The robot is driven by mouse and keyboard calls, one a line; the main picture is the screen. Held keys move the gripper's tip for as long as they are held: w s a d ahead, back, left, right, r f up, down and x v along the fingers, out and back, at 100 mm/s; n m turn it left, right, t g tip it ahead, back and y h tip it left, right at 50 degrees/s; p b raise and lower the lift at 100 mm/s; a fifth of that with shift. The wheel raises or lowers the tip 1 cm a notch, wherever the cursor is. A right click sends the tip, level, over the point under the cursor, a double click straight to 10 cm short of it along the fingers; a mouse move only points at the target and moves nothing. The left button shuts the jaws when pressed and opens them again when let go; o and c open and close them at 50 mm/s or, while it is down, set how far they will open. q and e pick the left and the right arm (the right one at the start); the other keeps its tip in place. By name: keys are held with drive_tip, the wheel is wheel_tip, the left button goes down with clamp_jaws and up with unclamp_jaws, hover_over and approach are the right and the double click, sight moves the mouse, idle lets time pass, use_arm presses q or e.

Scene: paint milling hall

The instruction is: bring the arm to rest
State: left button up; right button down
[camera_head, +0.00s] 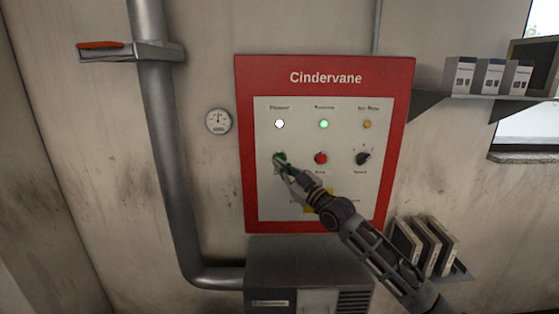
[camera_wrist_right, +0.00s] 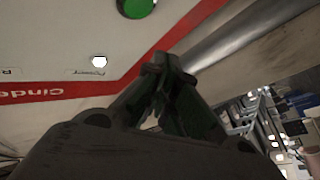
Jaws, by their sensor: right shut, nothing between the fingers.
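The red-framed Cindervane panel (camera_head: 395,110) is on the wall ahead. Its white lamp (camera_head: 279,124) and green lamp (camera_head: 324,124) look lit; an amber lamp (camera_head: 367,124) is at right. Below are a green button (camera_head: 279,157), a red button (camera_head: 321,158) and a black knob (camera_head: 363,158). My right gripper (camera_head: 279,165) is at the green button and partly covers it; contact cannot be told there. In the wrist view the right gripper (camera_wrist_right: 160,75) is shut and empty, with the green button (camera_wrist_right: 138,6) beyond its tips, apart in the picture. My left gripper is out of view.
A grey box (camera_head: 265,270) stands below the panel. Shelves at right hold white boxes (camera_head: 489,77) and binders (camera_head: 427,245).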

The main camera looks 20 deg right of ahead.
drive_tip(key=s+a+f+m+g+h, duration=0.15)
drive_tip(key=s+f, duration=0.25)
drive_tip(key=f, duration=0.5)
drive_tip(key=s+a+f+m+g+h, duration=0.1)
drive_tip(key=s+a+f+g, duration=0.15)
drive_tip(key=s+f, duration=0.4)
drive_tip(key=s+a+f+m+g+h, duration=0.1)
drive_tip(key=s+a+f+g+h, duration=0.15)
drive_tip(key=f, duration=0.85)
drive_tip(key=s+d+f+m+g+h, duration=0.25)
drive_tip(key=s+f, duration=0.25)
drive_tip(key=s, duration=0.4)
drive_tip(key=s+d+f+m+g+h, duration=0.1)
drive_tip(key=s+d+f+g, duration=0.25)
drive_tip(key=s, duration=0.45)
drive_tip(key=s+d+f+m+g+h, duration=0.1)
drive_tip(key=s+d+f+m+g, duration=0.15)
drive_tip(key=s+f, duration=0.45)
drive_tip(key=s+f+g, duration=0.1)
drive_tip(key=s+f, duration=0.2)
drive_tip(key=f, duration=1.3)
drive_tip(key=s+f+g, duration=0.1)
drive_tip(key=s+f, duration=0.1)
drive_tip(key=f, duration=1.4)
drive_tip(key=s+d+f+g, duration=0.1)
drive_tip(key=s+d+f, duration=0.2)
drive_tip(key=s+f, duration=1.6)
drive_tip(key=s+n, duration=0.1)
drive_tip(key=s, duration=0.2)
drive_tip(key=shift+d, duration=0.15)
